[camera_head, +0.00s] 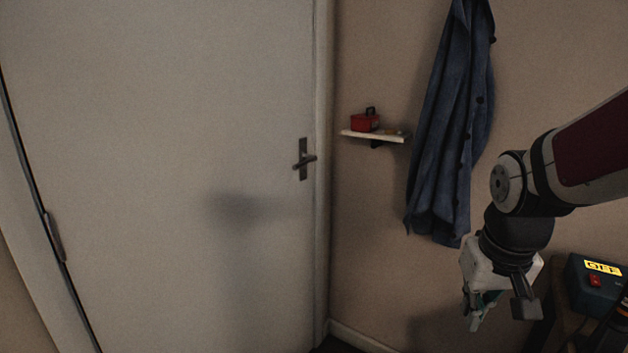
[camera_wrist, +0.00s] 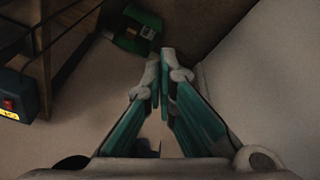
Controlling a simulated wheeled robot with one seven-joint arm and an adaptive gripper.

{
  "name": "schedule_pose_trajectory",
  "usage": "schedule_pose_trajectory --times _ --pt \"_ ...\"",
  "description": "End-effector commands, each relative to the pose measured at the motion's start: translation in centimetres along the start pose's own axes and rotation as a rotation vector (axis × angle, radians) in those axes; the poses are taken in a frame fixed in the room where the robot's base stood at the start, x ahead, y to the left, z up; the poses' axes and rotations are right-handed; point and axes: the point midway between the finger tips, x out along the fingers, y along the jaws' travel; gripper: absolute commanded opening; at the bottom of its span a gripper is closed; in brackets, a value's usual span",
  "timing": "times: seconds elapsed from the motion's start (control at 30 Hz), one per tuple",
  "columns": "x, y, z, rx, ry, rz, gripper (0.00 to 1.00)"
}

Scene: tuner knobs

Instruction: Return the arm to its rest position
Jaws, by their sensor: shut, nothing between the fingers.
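My gripper (camera_head: 476,312) hangs at the lower right in the head view, pointing down, in front of the wall and left of a blue box. In the wrist view my gripper (camera_wrist: 164,58) shows its two teal fingers with pale tips brought together. Nothing is held between them. The arm comes in from the right edge of the head view, bends at a dark joint and drops to the gripper.
A closed white door (camera_head: 160,180) with a dark handle (camera_head: 304,160) fills the left. A small shelf (camera_head: 372,135) holds a red box (camera_head: 365,121). A blue coat (camera_head: 450,130) hangs behind my arm. A blue box (camera_head: 594,284) reading OFF stands right. A green object (camera_wrist: 131,30) lies below.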

Motion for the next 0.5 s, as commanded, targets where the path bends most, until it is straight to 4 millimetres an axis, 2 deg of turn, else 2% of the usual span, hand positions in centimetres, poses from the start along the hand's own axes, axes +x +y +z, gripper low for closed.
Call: schedule_pose_trajectory --times 0.03,0.2,0.4,0.5 --pt "-3.9 -0.4 1.3 -0.008 0.021 -0.004 0.00" --pt "-12.0 -1.4 5.9 -0.026 0.061 -0.018 0.00" --pt "-19.6 -2.2 11.9 -0.049 0.105 -0.043 0.00" --pt "-21.9 -2.2 14.2 -0.057 0.118 -0.055 0.00"
